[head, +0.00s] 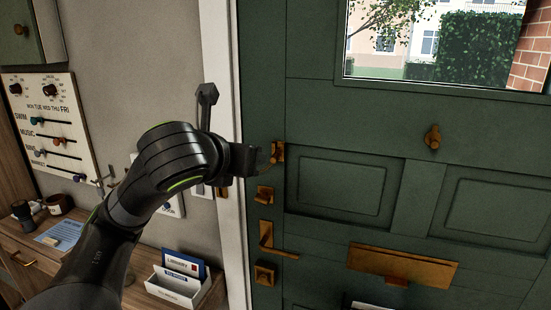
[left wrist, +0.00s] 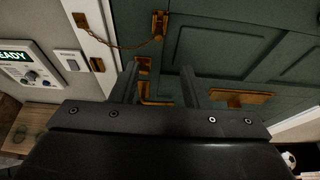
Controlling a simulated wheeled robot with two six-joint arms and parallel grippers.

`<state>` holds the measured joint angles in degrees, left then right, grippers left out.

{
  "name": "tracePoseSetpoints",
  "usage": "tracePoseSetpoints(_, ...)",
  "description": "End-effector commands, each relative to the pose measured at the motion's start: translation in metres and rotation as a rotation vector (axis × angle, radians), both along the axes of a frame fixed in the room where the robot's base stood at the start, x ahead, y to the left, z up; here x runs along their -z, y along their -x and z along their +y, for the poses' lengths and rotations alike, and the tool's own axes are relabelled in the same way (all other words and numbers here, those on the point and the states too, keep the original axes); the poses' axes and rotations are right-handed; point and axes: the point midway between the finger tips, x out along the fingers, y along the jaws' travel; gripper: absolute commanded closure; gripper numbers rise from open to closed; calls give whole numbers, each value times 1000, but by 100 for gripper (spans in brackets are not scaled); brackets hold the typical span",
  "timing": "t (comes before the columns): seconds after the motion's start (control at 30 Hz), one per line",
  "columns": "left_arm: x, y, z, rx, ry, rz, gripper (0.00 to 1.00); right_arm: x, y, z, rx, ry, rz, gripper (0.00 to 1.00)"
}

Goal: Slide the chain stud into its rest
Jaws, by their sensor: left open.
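My left gripper (head: 262,160) is in front of the green door's left edge, and its body hides part of the brass chain fitting (head: 278,150). In the left wrist view the gripper (left wrist: 158,78) is open, with nothing between its fingers. Beyond the fingertips, the brass chain (left wrist: 122,46) hangs slack from a plate (left wrist: 80,20) on the white frame to an upright brass fitting (left wrist: 160,24) on the door. The chain's stud appears to be at the door fitting but is too small to make out. My right gripper is in neither view.
Below the chain fitting are a brass latch (head: 264,194), a lever handle (head: 268,240) and a mail slot (head: 403,265). A slider panel (head: 50,125) is on the wall at left. A letter holder (head: 180,285) stands on the wooden bench below.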

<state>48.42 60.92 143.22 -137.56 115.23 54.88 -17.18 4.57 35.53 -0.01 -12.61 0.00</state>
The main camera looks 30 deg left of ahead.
Motion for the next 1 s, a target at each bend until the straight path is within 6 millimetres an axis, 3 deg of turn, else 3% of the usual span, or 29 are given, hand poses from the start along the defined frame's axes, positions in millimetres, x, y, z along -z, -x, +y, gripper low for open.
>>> tracePoseSetpoints(0.3,16,-22,5,2,3,1,59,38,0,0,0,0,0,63)
tracePoseSetpoints(0.7,40,-97,23,2,4,8,59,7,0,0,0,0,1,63)
tracePoseSetpoints(1.0,48,-115,28,3,3,6,59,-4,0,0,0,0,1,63)
